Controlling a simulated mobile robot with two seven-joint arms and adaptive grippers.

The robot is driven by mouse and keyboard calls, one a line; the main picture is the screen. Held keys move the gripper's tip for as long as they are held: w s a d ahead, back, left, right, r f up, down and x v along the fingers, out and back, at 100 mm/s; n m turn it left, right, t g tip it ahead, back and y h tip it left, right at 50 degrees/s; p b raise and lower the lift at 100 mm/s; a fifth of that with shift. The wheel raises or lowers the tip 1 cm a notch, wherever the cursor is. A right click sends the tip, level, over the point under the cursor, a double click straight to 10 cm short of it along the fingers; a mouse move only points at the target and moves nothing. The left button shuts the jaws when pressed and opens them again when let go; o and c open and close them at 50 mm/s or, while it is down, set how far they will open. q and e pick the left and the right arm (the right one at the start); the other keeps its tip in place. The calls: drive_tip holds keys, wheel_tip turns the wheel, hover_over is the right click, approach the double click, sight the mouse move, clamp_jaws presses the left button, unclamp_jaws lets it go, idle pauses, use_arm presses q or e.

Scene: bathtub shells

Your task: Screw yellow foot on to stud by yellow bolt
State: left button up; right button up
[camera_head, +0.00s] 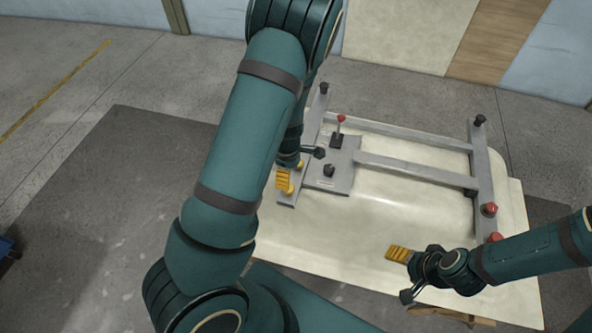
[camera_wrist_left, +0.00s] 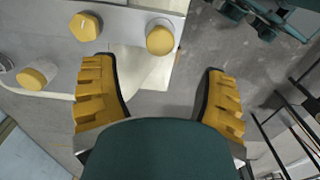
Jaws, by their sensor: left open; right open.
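My left gripper (camera_wrist_left: 160,88) is open in the left wrist view, its two ribbed yellow finger pads wide apart with nothing between them. Just beyond the pads, a round yellow piece (camera_wrist_left: 160,38), apparently the yellow foot, stands at the corner of the grey metal bar. A six-sided yellow bolt head (camera_wrist_left: 84,26) is beside it on the same bar. Another yellow cylinder (camera_wrist_left: 38,76) is at the left. I cannot see any stud under the round piece. In the head view, my left arm partly hides this end of the bar. My right gripper (camera_head: 405,275) is open over the shell's front edge.
The pale bathtub shell (camera_head: 350,245) carries a grey frame (camera_head: 415,171). Black feet (camera_head: 480,119) and red feet (camera_head: 489,209) stand on its right bar. A red-topped piece (camera_head: 341,119) and black knob (camera_head: 329,171) rise from the central plate.

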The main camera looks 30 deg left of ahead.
use_arm(q)
drive_tip(key=shift+a+f+b, duration=0.1)
drive_tip(key=shift+f+b, duration=0.4)
drive_tip(key=shift+f, duration=0.25)
wheel_tip(320, 180, down, 6)
drive_tip(key=b, duration=0.5)
drive_tip(key=shift+f, duration=0.2)
idle(0.5)
